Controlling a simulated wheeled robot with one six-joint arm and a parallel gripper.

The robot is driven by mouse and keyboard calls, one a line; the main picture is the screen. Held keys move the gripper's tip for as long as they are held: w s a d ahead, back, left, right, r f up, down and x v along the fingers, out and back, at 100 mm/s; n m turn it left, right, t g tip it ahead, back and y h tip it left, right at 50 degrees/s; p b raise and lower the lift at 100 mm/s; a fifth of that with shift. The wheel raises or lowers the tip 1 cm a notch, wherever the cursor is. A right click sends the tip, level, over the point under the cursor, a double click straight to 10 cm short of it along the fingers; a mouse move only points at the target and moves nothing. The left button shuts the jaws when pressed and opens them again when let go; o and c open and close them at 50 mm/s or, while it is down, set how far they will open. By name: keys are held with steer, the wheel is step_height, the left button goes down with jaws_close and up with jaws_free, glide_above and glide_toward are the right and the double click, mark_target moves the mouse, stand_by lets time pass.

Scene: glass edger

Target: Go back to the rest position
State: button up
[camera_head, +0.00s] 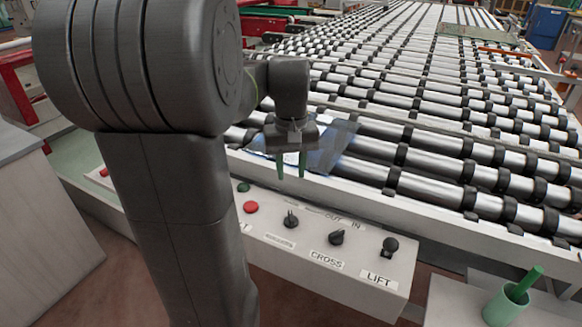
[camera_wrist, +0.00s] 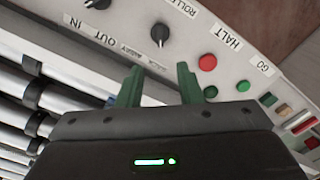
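My gripper (camera_head: 291,164) hangs from my dark grey arm above the near edge of the roller conveyor, over the back of the control panel (camera_head: 330,262). Its two green fingers are apart with nothing between them. In the wrist view my gripper (camera_wrist: 160,88) is also open and empty, with the panel's knobs and buttons beyond the fingertips. A glassy, see-through sheet (camera_head: 335,143) lies on the rollers just behind the gripper. The gripper hides part of it.
The panel carries a red button (camera_head: 251,207), a green button (camera_head: 243,187) and black knobs, including the LIFT knob (camera_head: 390,246). A green cup (camera_head: 506,303) holding a green stick stands at the lower right. A grey cabinet (camera_head: 40,215) is at the left. The roller conveyor (camera_head: 430,120) fills the back.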

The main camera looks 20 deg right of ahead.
mark_target(291, 215)
steer(key=shift+f, duration=0.15)
step_height(291, 215, down, 14)
steer(key=shift+r, duration=0.15)
stand_by(0.5)
steer(key=shift+r, duration=0.1)
